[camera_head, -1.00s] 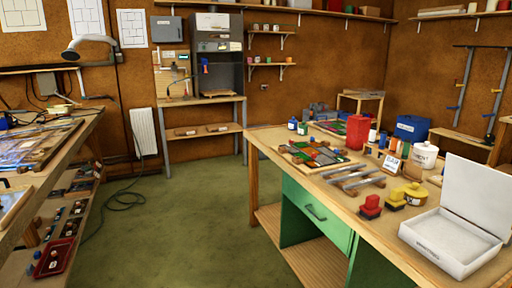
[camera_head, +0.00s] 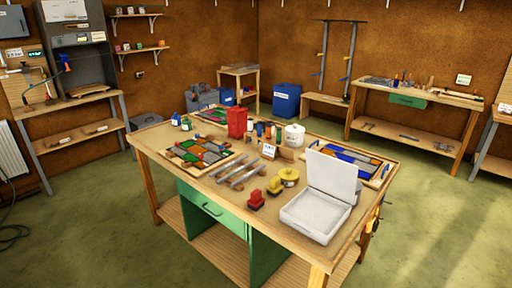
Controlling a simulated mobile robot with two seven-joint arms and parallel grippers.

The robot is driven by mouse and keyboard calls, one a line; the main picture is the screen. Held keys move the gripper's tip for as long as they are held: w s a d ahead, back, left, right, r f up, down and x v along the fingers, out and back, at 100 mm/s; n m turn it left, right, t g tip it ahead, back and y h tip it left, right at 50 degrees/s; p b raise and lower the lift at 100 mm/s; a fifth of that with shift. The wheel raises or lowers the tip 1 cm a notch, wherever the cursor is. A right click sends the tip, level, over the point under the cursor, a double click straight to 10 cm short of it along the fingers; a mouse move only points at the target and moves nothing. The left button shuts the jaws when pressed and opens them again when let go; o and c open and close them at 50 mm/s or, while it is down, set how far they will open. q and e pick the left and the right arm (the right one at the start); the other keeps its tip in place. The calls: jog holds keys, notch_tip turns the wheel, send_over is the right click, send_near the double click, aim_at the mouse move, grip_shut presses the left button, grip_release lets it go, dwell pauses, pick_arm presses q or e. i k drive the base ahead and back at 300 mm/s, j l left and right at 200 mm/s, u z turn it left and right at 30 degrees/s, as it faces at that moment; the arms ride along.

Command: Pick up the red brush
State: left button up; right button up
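A small red block-shaped thing with a dark base (camera_head: 256,200), which looks like the red brush, stands on the near part of the wooden workbench (camera_head: 165,146). A yellow round container or roll (camera_head: 289,177) is further right. Neither of my grippers is in view.
An open white box (camera_head: 318,215) with its lid up stands right of the brush. Metal strips (camera_head: 238,175), stained-glass panels (camera_head: 200,152), a red container (camera_head: 237,121) and a white tub (camera_head: 294,135) share the bench. Green floor (camera_head: 95,225) is open to the left.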

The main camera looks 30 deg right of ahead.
aim_at(256, 202)
jog(key=i+l+u, duration=0.15)
jog(key=l, duration=0.8)
jog(key=l+u, duration=0.15)
jog(key=l, duration=0.8)
jog(key=l+u, duration=0.15)
jog(key=l, duration=0.8)
jog(key=l+u, duration=0.15)
jog(key=l, duration=0.8)
jog(key=k+l+u, duration=0.15)
jog(key=l, duration=0.75)
